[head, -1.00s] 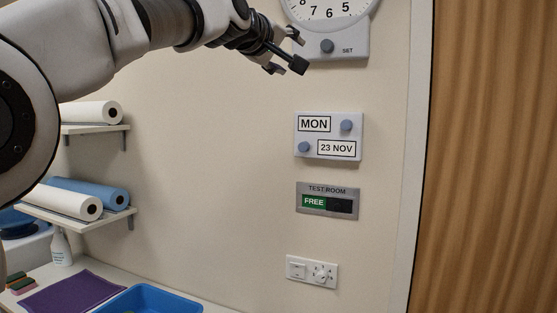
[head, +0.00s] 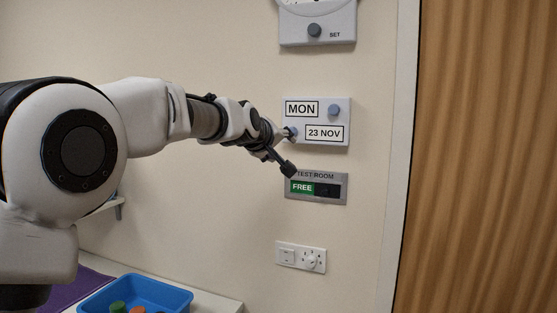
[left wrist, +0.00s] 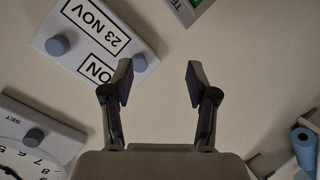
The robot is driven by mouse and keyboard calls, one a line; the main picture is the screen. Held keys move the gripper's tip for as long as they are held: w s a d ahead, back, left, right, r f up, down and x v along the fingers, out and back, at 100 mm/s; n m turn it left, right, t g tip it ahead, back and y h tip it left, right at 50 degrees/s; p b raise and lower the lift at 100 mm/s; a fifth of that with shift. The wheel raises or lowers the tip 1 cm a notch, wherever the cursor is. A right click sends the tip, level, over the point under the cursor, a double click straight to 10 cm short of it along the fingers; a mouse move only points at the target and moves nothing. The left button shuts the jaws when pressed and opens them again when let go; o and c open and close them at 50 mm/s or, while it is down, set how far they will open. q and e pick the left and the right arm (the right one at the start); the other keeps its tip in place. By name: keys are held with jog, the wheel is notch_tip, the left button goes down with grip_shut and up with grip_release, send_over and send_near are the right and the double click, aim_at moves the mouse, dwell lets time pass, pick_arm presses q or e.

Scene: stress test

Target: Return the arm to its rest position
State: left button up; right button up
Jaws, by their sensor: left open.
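My left arm reaches in from the left in the head view. Its gripper (head: 287,152) is in front of the wall by the lower left of the date panel (head: 340,113) and just above the test room sign (head: 319,198). In the left wrist view the left gripper (left wrist: 160,75) is open with nothing between its fingers. The date panel also shows in the left wrist view (left wrist: 75,45), reading "23 NOV", close to the left finger. Whether the fingers touch anything cannot be told. My right gripper is not in view.
The clock's base (head: 332,30) is above the panel and a socket plate (head: 301,257) is below the sign. A wooden door (head: 485,150) is at the right. A blue tray (head: 180,297) with small coloured items stands on the counter (head: 220,303) at the bottom.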

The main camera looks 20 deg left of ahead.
pick_arm(q)
jog(key=shift+w+f, duration=0.2)
jog(key=shift+f, duration=1.25)
jog(key=shift+a, duration=0.1)
jog(key=s+a+f+m+g+y+b, duration=0.1)
jog(key=s+f+g, duration=0.15)
jog(key=f, duration=1.55)
jog(key=s+f+m+g, duration=0.1)
jog(key=s+f+g, duration=0.15)
jog(key=f, duration=1.45)
jog(key=s+f+m+g+b, duration=0.1)
jog(key=s+f+g, duration=0.1)
jog(key=s+f, duration=0.55)
jog(key=s+f+m+g, duration=0.1)
jog(key=s+f, duration=0.4)
jog(key=f, duration=0.6)
jog(key=s+f+m+g, duration=0.1)
jog(key=s+f, duration=0.4)
jog(key=s, duration=0.6)
jog(key=s+f+m+g+b, duration=0.1)
jog(key=s+f+g, duration=0.2)
jog(key=s, duration=0.8)
jog(key=s+f+m+g, duration=0.2)
jog(key=s+f, duration=0.4)
jog(key=s, duration=0.5)
jog(key=shift+f+b, duration=0.3)
jog(key=shift+f, duration=0.1)
jog(key=shift+w+d, duration=0.1)
